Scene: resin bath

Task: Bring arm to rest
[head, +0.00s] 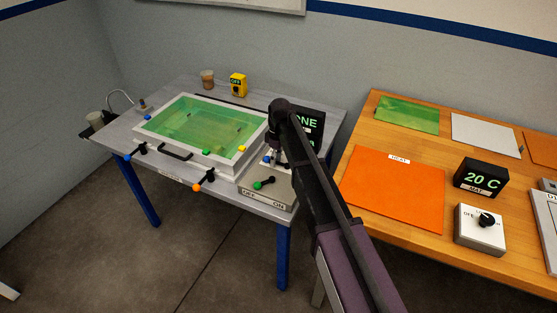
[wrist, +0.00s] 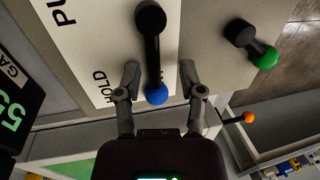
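My arm reaches from the lower right of the head view to the grey bench, its gripper mostly hidden behind my arm near a blue knob (head: 266,160). In the wrist view my gripper (wrist: 159,70) is open. A black lever (wrist: 151,45) with a blue end knob (wrist: 156,95) lies between its two fingers, with a gap visible on each side. The lever sits on a white plate (wrist: 100,40) marked "HOLD". I cannot tell the height of the fingers above the plate.
A green-knobbed lever (head: 263,184) stands on the OFF/ON panel. A bath (head: 152,128) with green contents fills the bench's left. A black display (head: 313,119) is partly behind my arm. The wooden table at right holds an orange mat (head: 390,190), a 20 C display (head: 480,177) and a dial box (head: 480,230).

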